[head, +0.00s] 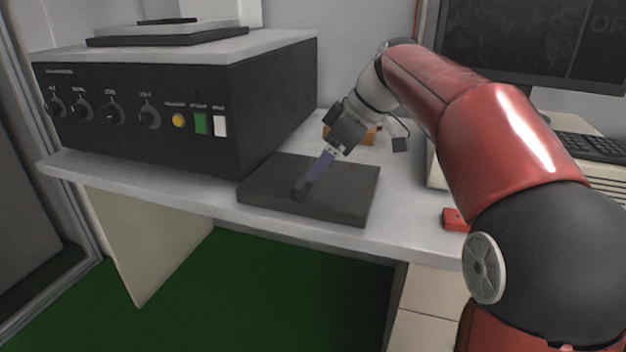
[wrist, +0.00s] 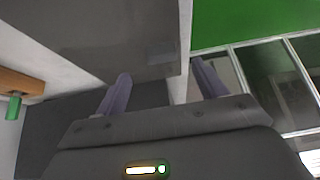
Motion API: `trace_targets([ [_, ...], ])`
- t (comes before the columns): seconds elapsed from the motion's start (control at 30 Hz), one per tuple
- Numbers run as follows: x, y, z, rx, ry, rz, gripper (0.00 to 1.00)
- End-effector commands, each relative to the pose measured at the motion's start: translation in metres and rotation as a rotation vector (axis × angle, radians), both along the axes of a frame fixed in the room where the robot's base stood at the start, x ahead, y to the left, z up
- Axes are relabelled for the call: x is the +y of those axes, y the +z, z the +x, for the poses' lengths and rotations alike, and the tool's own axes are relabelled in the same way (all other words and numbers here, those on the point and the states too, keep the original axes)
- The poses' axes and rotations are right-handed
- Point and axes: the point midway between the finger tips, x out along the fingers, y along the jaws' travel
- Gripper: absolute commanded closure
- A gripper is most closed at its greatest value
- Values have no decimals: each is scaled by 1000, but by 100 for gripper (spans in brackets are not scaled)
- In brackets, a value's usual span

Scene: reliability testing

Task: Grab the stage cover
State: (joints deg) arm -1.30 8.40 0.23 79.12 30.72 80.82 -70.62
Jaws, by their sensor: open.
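A flat dark grey slab (head: 355,185), which I take to be the stage cover, lies on the white table. In the wrist view its grey surface (wrist: 85,30) fills the upper middle, with a small lighter rectangle (wrist: 160,53) on it. My gripper (head: 314,172) reaches down over the slab from the upper right.
A large black control box (head: 200,115) with knobs and buttons stands left of the slab. An orange-brown item (head: 365,135) sits behind it, and a red item (head: 455,219) to its right. A monitor (head: 540,45) and keyboard (head: 590,145) are at the right. The table's front edge is close.

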Motion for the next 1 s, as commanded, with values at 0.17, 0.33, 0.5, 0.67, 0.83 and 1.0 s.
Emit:
trace_targets([
  [0.17,12,-18,3,3,0,-1,29],
  [0.33,27,-40,7,4,-1,-2,29],
  [0.5,34,-52,10,1,-4,-2,29],
  [0.67,34,-52,10,0,-4,-2,29],
  [0.83,34,-52,10,0,-5,-2,44],
  [1.0,34,-52,10,0,-5,-2,66],
])
